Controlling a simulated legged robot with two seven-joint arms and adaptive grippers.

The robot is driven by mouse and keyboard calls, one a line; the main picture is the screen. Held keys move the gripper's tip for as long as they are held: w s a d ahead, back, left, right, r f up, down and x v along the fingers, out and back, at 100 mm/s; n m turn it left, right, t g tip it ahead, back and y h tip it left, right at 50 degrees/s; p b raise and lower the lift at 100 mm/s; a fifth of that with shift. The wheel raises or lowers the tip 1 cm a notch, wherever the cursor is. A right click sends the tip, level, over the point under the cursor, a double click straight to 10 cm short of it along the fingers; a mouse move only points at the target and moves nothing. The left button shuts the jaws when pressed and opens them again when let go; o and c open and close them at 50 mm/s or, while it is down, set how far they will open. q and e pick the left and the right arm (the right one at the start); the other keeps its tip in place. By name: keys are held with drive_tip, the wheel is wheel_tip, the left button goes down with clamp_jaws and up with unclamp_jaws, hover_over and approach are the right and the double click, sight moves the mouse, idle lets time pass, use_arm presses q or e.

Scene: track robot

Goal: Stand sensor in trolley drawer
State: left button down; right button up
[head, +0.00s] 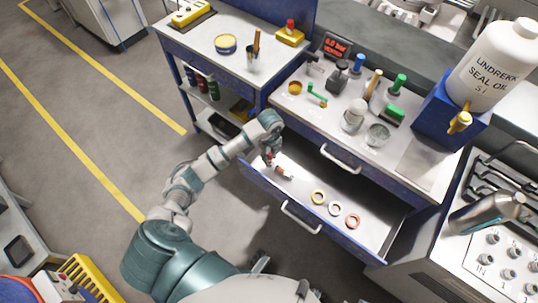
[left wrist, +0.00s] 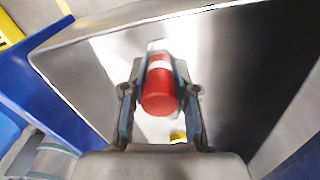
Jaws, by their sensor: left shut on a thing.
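My left gripper (head: 271,160) is over the left end of the open trolley drawer (head: 340,190). In the left wrist view my left gripper (left wrist: 160,100) is shut on a red cylinder with a white band (left wrist: 159,92), which I take to be the sensor. It sits between both fingers with its red end towards the camera. In the head view the gripper partly hides it, and I cannot tell whether it touches the drawer floor. A yellow ring (head: 318,197), a white ring (head: 335,209) and a reddish ring (head: 352,221) lie in the drawer.
The drawer front has a pale handle (head: 301,217). The worktop above bears several small items, a blue stand (head: 447,112) and a large white oil bottle (head: 497,65). A second cart (head: 225,60) stands at the back left.

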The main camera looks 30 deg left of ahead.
use_arm(q)
drive_tip(key=c, duration=1.1)
unclamp_jaws()
drive_tip(key=shift+d, duration=0.4)
drive_tip(key=shift+o, duration=1.1)
drive_tip(key=shift+d+r, duration=0.2)
drive_tip(key=shift+d, duration=0.2)
use_arm(e)
drive_tip(key=shift+w+d+f, duration=0.1)
drive_tip(key=shift+d+f, duration=0.1)
drive_tip(key=shift+d, duration=0.55)
